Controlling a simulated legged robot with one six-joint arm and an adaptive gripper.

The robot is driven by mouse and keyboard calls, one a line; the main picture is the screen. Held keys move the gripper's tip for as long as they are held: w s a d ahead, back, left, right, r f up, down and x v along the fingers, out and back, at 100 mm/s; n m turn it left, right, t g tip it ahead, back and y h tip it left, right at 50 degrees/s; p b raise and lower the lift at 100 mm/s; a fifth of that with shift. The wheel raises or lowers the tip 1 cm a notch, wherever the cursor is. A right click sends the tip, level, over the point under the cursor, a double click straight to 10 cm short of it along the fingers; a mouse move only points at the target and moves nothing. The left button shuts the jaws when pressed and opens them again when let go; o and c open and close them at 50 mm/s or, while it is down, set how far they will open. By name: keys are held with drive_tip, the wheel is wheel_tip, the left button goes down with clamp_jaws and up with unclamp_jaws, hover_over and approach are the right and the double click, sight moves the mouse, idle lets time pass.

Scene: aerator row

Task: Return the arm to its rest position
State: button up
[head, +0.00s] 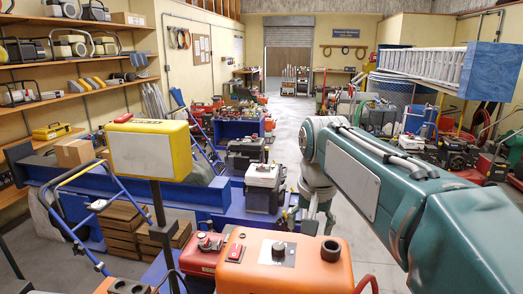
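My teal arm (375,185) reaches from the lower right corner up to a rounded joint near the middle of the head view. From that joint a paler green part of my arm (318,175) hangs down over the aisle floor. Its low end, where my gripper would be, is small and partly covered behind the orange machine in front. I cannot make out the fingertips or whether they are open or shut. I see nothing clearly held.
An orange machine (285,262) fills the near foreground. A yellow box on a post (150,150) stands at left, before a blue bench (190,195) and wall shelves. Machines and a ladder (425,66) line the right. The central aisle (285,125) is clear towards a roller door (289,60).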

drive_tip(key=s+d+f+n+t, duration=0.1)
drive_tip(key=s+d+f, duration=0.1)
drive_tip(key=s, duration=0.4)
drive_tip(key=s+d+f+t, duration=0.1)
drive_tip(key=s+f, duration=0.3)
drive_tip(key=s, duration=0.2)
drive_tip(key=s+d+f+n+t, duration=0.1)
drive_tip(key=s+d+f, duration=0.1)
drive_tip(key=s+f, duration=0.2)
drive_tip(key=s, duration=0.3)
drive_tip(key=shift+d+n+t, duration=0.3)
drive_tip(key=shift+d, duration=0.05)
